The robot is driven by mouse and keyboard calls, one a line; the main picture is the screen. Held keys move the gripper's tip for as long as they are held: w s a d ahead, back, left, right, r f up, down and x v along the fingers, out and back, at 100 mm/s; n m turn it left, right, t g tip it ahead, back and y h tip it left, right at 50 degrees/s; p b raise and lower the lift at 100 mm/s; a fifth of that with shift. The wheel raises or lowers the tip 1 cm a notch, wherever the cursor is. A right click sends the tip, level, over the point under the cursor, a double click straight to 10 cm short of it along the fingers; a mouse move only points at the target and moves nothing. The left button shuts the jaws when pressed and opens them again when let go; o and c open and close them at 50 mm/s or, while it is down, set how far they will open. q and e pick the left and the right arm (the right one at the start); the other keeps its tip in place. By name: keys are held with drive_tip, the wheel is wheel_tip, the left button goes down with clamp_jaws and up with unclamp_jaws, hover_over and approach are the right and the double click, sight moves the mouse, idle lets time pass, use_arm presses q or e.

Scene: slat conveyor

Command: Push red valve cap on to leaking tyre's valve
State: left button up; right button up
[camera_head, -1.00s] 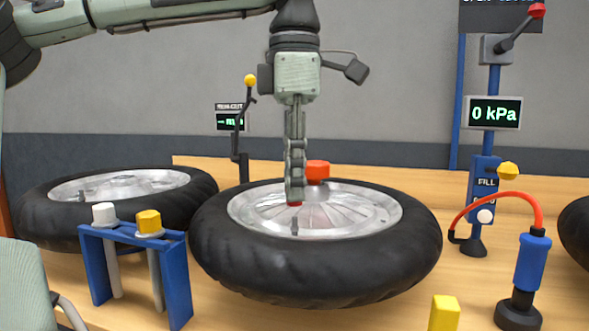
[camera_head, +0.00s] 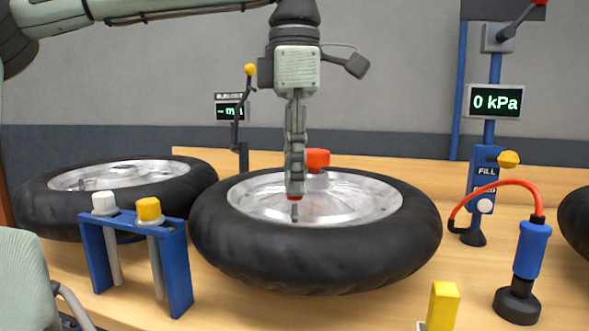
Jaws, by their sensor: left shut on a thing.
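The middle tyre (camera_head: 235,243) lies flat with a silver rim (camera_head: 345,208). A short dark valve (camera_head: 295,213) stands up from the near part of the rim. My left gripper (camera_head: 295,188) points straight down over it, shut on the small red valve cap (camera_head: 295,197). Only the cap's lower edge shows under the fingertips. The cap is in line with the valve, right above its top; whether they touch I cannot tell.
A red knob (camera_head: 317,158) stands on the wheel's hub, just behind my left fingers. A blue stand (camera_head: 178,270) with white and yellow caps is at front left. A blue pump (camera_head: 532,250) with a red hose and a yellow block (camera_head: 443,306) are at right. The display (camera_head: 493,101) reads 0 kPa.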

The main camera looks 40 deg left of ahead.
use_arm(q)
drive_tip(key=shift+f+b, duration=0.4)
drive_tip(key=shift+f, duration=0.35)
drive_tip(key=o, duration=0.8)
wheel_tip(320, 180, up, 3)
drive_tip(key=p, duration=0.3)
drive_tip(key=shift+r, duration=4)
